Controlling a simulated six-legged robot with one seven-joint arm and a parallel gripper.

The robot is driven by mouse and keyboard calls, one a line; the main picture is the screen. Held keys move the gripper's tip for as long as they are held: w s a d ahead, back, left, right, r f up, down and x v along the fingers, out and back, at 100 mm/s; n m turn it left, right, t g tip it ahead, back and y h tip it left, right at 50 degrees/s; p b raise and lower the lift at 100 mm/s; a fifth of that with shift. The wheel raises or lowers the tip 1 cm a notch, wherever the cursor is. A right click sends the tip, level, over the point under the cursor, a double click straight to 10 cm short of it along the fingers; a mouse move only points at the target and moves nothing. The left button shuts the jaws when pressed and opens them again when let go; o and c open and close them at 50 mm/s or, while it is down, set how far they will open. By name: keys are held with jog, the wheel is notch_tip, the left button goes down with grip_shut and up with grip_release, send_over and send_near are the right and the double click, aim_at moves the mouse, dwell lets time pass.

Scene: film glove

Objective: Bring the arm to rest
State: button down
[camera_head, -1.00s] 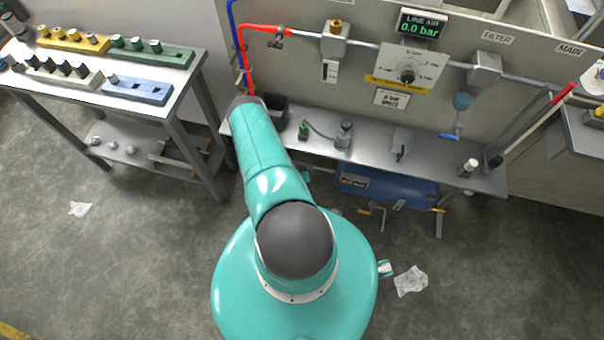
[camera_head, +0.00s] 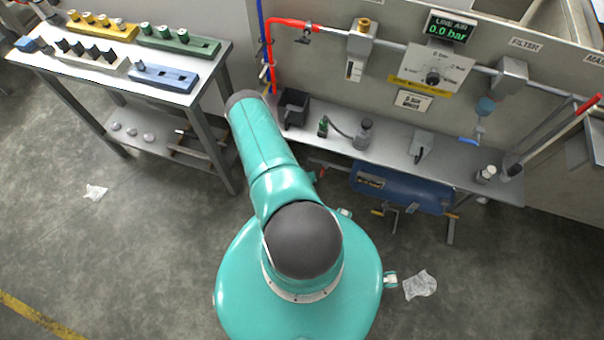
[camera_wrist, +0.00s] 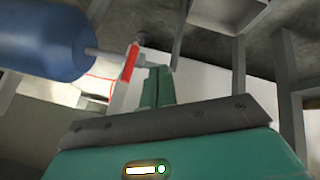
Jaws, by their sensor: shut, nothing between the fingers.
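My arm (camera_head: 262,145) is teal with dark joint caps and reaches up and left from my round teal body in the head view. Its far end is near the left end of the grey bench. My gripper is hidden behind the arm there. In the wrist view my gripper (camera_wrist: 157,85) shows as two teal fingers pressed together, with nothing between them. A blue tank (camera_wrist: 42,40) with a grey stub and a red-and-white part (camera_wrist: 126,75) lie beyond and left of the fingers. I cannot tell whether anything touches them.
The bench (camera_head: 385,152) carries a black bin (camera_head: 294,107) and small fittings. A blue tank (camera_head: 400,190) sits under it. A table (camera_head: 75,75) with coloured racks stands at left. Crumpled papers (camera_head: 420,284) lie on the floor. Floor at lower left is clear.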

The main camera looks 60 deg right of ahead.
jog(key=v, duration=0.7)
jog(key=shift+s, duration=0.35)
jog(key=shift+a+r, duration=0.1)
